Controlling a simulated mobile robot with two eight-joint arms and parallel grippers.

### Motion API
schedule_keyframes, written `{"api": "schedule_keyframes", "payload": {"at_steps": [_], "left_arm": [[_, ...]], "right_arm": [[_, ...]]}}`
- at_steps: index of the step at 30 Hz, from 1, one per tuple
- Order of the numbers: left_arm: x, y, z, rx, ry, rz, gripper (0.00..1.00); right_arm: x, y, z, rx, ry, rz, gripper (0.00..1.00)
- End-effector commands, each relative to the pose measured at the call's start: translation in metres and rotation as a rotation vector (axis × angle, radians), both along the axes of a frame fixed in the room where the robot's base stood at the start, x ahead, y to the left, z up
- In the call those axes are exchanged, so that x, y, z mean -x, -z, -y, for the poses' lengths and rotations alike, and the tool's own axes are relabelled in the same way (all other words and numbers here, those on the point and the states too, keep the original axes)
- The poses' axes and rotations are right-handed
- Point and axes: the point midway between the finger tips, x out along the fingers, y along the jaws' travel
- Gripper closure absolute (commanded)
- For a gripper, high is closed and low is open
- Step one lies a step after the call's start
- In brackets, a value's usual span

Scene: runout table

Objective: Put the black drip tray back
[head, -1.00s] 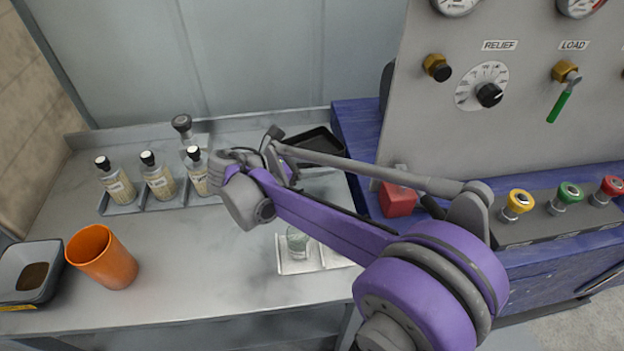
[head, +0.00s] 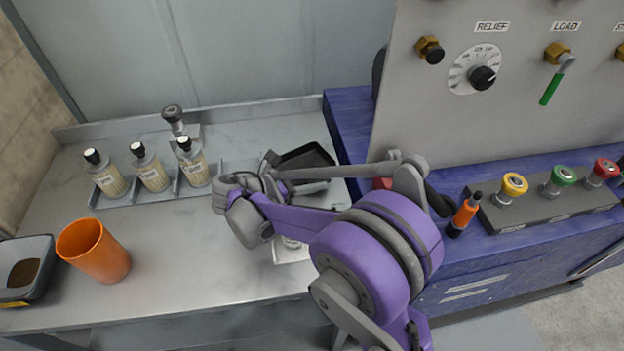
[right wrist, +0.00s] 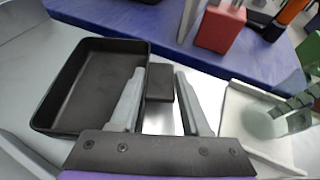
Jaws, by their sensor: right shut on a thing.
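The black drip tray (head: 318,155) is a shallow rectangular pan at the back right of the metal bench, partly hidden behind my right arm in the head view. In the right wrist view the tray (right wrist: 95,85) lies to the left of my right gripper (right wrist: 159,76), and its small black tab (right wrist: 160,88) is between the two grey fingers. My right gripper is shut on that tab. The fingertips are mostly hidden in the head view. I cannot tell whether the tray is resting or slightly raised. My left gripper is out of view.
A clear glass (right wrist: 275,120) stands on a white tray (right wrist: 235,120) right of my fingers. A red block (right wrist: 220,28) is on the blue surface beyond. Several bottles (head: 152,170) stand in a grey rack. An orange cup (head: 94,252) and dark bin (head: 22,270) are at left.

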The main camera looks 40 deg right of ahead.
Motion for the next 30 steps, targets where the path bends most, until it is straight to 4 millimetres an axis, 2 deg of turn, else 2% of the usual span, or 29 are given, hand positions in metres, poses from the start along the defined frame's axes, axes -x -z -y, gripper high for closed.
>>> {"api": "schedule_keyframes", "payload": {"at_steps": [1, 2, 6, 17, 23, 30], "left_arm": [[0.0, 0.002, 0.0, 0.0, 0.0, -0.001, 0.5], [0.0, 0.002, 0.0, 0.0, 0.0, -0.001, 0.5], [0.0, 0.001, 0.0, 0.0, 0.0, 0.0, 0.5], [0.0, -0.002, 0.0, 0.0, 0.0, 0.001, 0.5], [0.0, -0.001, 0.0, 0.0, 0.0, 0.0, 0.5], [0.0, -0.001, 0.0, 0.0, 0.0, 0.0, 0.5]], "right_arm": [[0.0, 0.002, 0.0, 0.0, 0.0, 0.0, 1.0], [0.0, 0.002, 0.0, 0.0, 0.0, 0.0, 0.5], [0.0, 0.001, 0.0, 0.0, 0.0, 0.0, 0.25], [0.0, -0.002, 0.0, 0.0, 0.0, 0.0, 0.23], [-0.004, -0.013, -0.029, -0.001, -0.004, 0.0, 0.23], [-0.01, -0.032, -0.077, -0.001, -0.004, -0.001, 0.23]]}}
